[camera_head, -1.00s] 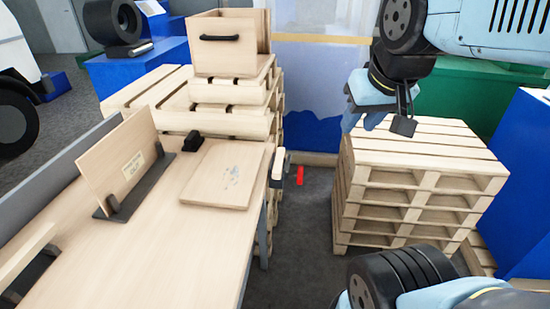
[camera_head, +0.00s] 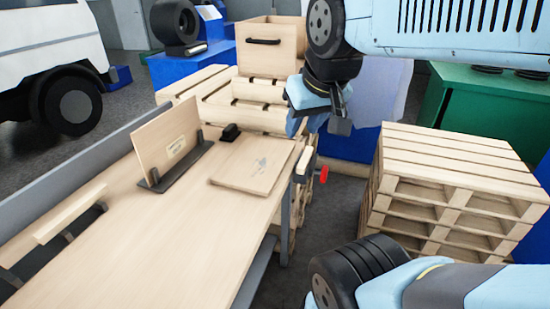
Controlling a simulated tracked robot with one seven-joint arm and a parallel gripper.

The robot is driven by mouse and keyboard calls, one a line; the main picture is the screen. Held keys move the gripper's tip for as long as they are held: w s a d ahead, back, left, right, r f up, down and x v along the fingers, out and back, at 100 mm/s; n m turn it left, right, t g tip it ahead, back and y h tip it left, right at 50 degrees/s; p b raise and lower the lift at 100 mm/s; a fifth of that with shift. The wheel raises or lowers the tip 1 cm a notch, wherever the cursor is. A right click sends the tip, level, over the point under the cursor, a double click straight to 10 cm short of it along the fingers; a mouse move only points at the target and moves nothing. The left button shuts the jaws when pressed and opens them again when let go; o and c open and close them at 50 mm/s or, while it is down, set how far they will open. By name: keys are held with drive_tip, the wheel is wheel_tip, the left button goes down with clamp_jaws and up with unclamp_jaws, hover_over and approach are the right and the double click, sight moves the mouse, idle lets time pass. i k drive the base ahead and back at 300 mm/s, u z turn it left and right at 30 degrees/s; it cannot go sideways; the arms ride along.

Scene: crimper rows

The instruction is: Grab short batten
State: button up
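A narrow light-wood strip (camera_head: 70,213) rests in dark holders at the left of the workbench. Another short wooden piece (camera_head: 305,160) shows at the bench's right edge, beside a red-handled clamp. I cannot tell which one is the short batten.
The workbench (camera_head: 150,235) carries an upright board (camera_head: 168,138) in a dark stand, a flat board (camera_head: 255,165) and a small black object (camera_head: 230,132). A pallet stack (camera_head: 445,180) stands right. A wooden box (camera_head: 270,45) sits on pallets behind. Dark floor lies between bench and right stack.

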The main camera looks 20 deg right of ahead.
sight(301, 166)
drive_tip(key=u, duration=0.9)
drive_tip(key=k, duration=1.2)
drive_tip(key=z, duration=1.6)
drive_tip(key=i, duration=1)
drive_tip(key=u, duration=0.1)
